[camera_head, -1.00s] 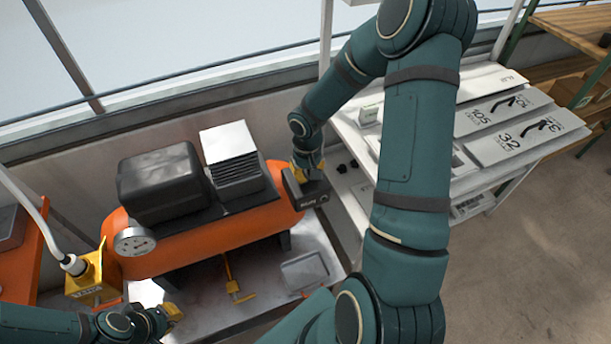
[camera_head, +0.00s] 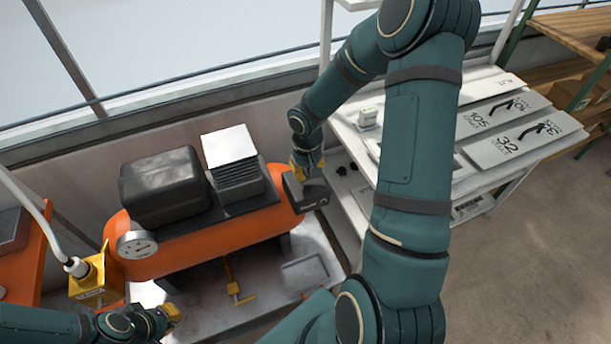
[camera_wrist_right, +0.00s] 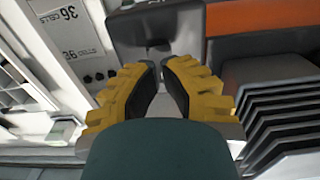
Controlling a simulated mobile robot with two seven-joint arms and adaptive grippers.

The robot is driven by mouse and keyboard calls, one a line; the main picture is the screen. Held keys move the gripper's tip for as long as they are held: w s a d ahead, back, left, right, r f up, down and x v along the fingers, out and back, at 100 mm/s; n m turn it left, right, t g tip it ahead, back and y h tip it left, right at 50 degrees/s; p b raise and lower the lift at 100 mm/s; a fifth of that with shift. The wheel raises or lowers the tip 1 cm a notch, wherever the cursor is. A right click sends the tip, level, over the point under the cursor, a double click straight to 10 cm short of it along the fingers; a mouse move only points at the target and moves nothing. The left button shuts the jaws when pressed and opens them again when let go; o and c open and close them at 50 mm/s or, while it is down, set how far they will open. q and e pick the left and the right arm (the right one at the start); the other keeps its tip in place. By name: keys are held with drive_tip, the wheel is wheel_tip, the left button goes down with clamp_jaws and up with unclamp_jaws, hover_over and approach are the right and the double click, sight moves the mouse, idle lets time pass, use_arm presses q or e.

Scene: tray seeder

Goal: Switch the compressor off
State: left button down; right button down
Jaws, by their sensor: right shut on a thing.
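The orange compressor (camera_head: 205,247) stands on a low grey bench, with a black motor cover (camera_head: 165,185), a finned block (camera_head: 238,178) and a round gauge (camera_head: 137,244). A dark grey switch box (camera_head: 308,194) sits at its right end; it also shows in the right wrist view (camera_wrist_right: 155,28). My right gripper (camera_head: 307,165) is at the top of this box, shut on a part of it. In the right wrist view its yellow fingers (camera_wrist_right: 162,80) are close together against the box, and the gripped part is mostly hidden.
A yellow box with a white hose (camera_head: 90,282) stands left of the compressor. A yellow T-handled valve (camera_head: 234,285) and a shallow grey tray (camera_head: 304,273) are below the tank. A white shelf rack (camera_head: 500,148) with labelled plates stands close on the right.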

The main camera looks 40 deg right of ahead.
sight(307, 182)
drive_tip(key=shift+r+p, duration=1.2)
drive_tip(key=shift+r, duration=0.9)
